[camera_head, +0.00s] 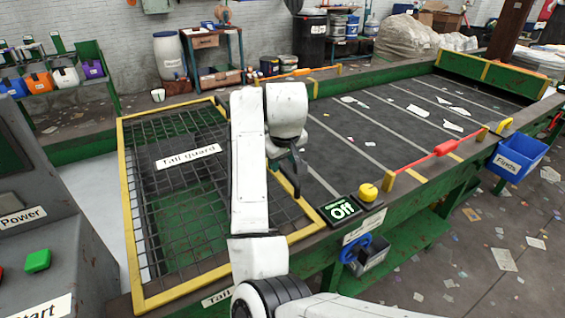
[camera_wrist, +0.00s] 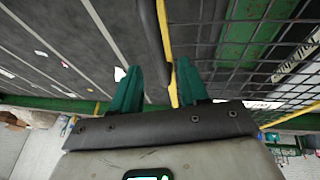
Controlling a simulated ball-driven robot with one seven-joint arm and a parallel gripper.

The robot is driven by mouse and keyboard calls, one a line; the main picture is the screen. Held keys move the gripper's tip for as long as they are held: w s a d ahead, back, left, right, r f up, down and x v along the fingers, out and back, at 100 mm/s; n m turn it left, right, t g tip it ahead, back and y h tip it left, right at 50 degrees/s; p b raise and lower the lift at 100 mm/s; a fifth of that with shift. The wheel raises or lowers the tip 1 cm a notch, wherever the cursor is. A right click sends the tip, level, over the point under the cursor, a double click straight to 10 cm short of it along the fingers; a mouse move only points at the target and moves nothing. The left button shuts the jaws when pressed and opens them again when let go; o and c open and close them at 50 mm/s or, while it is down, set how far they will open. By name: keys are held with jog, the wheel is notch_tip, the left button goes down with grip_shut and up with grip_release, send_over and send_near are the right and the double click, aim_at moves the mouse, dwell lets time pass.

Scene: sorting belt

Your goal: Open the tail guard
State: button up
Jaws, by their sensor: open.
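The tail guard (camera_head: 133,215) is a dark wire-mesh panel in a yellow frame. It lies flat over the near left end of the belt, with a "Tail guard" label on it. My arm hides part of its right side. My gripper (camera_head: 294,180) is open, pointing down near the guard's right edge. In the wrist view my gripper (camera_wrist: 158,88) shows two green fingers spread apart. The guard's yellow edge (camera_wrist: 166,45) and a dark bar (camera_wrist: 148,40) beside it run between the fingers. I cannot tell whether the fingers touch them.
The dark belt (camera_head: 390,115) with paper scraps extends to the back right. A red bar (camera_head: 435,152) runs along its near side. A blue "Finds" bin (camera_head: 518,157) hangs at right. A grey control console (camera_head: 50,240) stands at left.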

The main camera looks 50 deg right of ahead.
jog(key=shift+x, duration=1.25)
jog(key=shift+c, duration=0.2)
grip_shut()
